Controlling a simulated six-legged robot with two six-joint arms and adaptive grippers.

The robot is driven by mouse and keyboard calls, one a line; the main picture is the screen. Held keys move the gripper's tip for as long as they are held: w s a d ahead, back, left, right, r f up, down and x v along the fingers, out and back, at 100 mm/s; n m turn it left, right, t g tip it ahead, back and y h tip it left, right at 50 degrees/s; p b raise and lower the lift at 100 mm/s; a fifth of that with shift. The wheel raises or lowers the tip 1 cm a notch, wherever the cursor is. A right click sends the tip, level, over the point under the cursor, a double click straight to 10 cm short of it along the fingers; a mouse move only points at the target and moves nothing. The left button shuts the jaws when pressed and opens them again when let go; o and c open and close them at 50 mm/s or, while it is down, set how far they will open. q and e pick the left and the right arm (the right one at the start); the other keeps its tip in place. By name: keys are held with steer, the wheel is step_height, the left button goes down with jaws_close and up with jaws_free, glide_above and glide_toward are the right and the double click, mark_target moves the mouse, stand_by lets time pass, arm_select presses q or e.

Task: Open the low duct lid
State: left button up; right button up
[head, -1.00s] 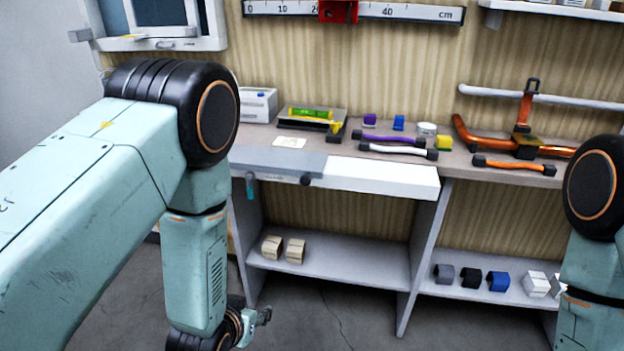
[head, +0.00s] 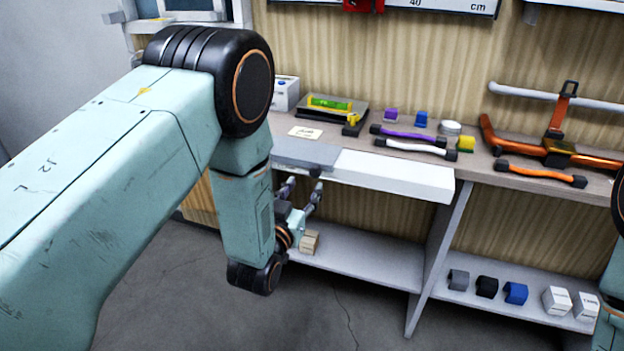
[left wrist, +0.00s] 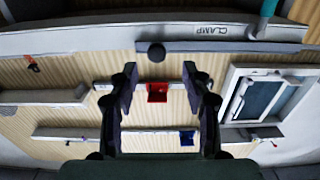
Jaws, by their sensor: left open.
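The low duct runs along the bench's front edge. Its grey lid (head: 303,152) has a dark round knob (head: 315,172) on the front, and a long white section (head: 390,175) lies right of it. My left gripper (head: 302,190) is open and empty, just below and in front of the lid, with its fingers pointing up toward it. In the left wrist view, which is upside down, the knob (left wrist: 156,52) shows beyond and between the open fingers (left wrist: 160,82), apart from both. My right gripper is out of view; only part of that arm shows at the right edge.
On the bench stand a level on a dark base (head: 330,106), purple and white handles (head: 410,145), and an orange handle (head: 540,173). The lower shelf (head: 365,262) holds small blocks. A teal item (left wrist: 268,15) hangs by the CLAMP label.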

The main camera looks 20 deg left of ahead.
mark_target(314, 174)
arm_select(q)
steer(key=w, duration=0.4)
steer(key=shift+d, duration=0.4)
steer(key=shift+w+a+b, duration=0.25)
steer(key=shift+w+b, duration=0.05)
steer(key=shift+w, duration=0.15)
steer(key=shift+d, duration=0.1)
steer(key=shift+d, duration=0.1)
jaws_close()
